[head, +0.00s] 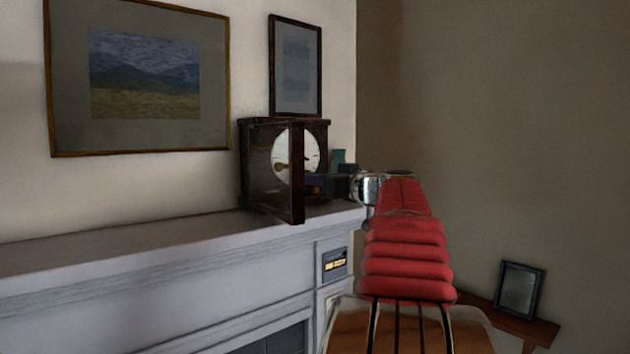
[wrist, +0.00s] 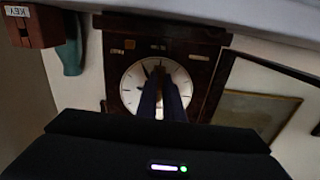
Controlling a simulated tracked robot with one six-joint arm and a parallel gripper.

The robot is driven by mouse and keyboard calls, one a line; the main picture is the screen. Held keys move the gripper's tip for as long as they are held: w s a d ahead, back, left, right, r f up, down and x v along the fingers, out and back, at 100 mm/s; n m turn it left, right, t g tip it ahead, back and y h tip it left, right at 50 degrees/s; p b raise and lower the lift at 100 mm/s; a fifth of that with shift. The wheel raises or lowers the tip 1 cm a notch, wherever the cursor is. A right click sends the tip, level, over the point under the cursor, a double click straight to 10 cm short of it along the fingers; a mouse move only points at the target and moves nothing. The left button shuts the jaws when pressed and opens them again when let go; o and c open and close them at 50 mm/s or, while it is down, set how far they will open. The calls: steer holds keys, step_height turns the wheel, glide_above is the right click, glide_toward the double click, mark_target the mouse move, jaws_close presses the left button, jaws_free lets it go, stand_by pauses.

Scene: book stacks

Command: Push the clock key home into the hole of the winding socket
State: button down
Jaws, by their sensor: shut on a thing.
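The clock (head: 268,135) stands on the mantel with its dark door swung open toward me, edge-on in front of the white dial (head: 310,148). My gripper (head: 314,184) reaches in from the right, low in front of the dial. In the wrist view the clock is upside down, and my dark fingers (wrist: 161,88) are close together over the dial (wrist: 131,88). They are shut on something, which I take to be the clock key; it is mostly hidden. A small brass shape (head: 282,167) shows at the dial's lower left; I cannot tell if it is key or socket. The socket hole is hidden.
The open door's edge (head: 298,190) stands close to my gripper. A teal vase (head: 339,158) stands to the right of the clock. A brown box labelled KEY (wrist: 36,27) shows in the wrist view. The mantel (head: 130,238) left of the clock is bare.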

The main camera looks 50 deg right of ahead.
steer(key=shift+w, duration=0.2)
steer(key=c, duration=1.8)
jaws_free()
steer(key=shift+s, duration=0.1)
steer(key=v, duration=1.3)
steer(key=shift+s, duration=0.35)
